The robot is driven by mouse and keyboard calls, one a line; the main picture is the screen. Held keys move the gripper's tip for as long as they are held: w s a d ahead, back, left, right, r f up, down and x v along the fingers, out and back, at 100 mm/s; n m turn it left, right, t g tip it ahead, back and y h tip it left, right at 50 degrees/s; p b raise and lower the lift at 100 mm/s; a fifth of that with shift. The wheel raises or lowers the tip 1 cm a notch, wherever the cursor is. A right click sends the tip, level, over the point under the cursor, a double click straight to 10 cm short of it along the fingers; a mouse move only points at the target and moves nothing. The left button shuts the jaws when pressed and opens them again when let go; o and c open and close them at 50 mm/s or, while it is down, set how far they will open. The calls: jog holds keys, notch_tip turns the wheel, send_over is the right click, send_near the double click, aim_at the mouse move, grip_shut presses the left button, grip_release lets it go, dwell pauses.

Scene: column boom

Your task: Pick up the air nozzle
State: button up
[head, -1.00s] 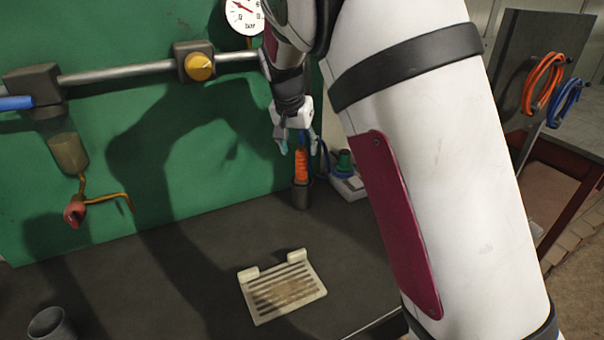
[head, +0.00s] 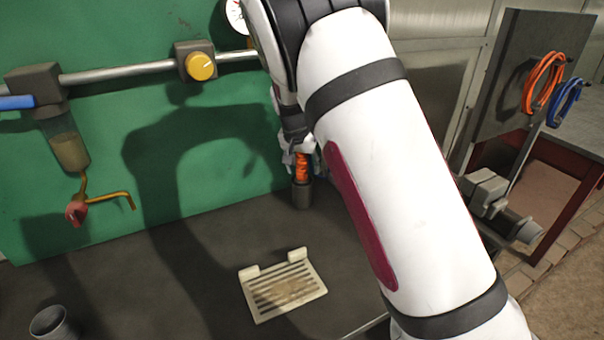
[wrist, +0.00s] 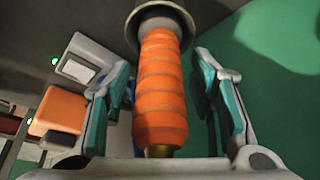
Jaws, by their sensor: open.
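The air nozzle (head: 302,167) has an orange ribbed grip and stands upright in a dark cup-like holder (head: 301,195) on the bench by the green wall. In the wrist view the orange nozzle (wrist: 162,90) runs down the middle, with its far end in the grey holder (wrist: 150,12) and a brass end near my palm. My gripper (wrist: 165,95) is open, its teal-padded fingers on either side of the nozzle with a gap showing at each side. In the head view my gripper (head: 300,160) is around the nozzle and largely hidden by my arm.
A pale slotted tray (head: 283,285) lies on the bench. A pipe with a yellow knob (head: 201,67) runs along the green wall. A grey cup (head: 48,322) stands at the front left. Orange and blue hose coils (head: 543,82) hang at the right.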

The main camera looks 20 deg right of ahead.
grip_shut()
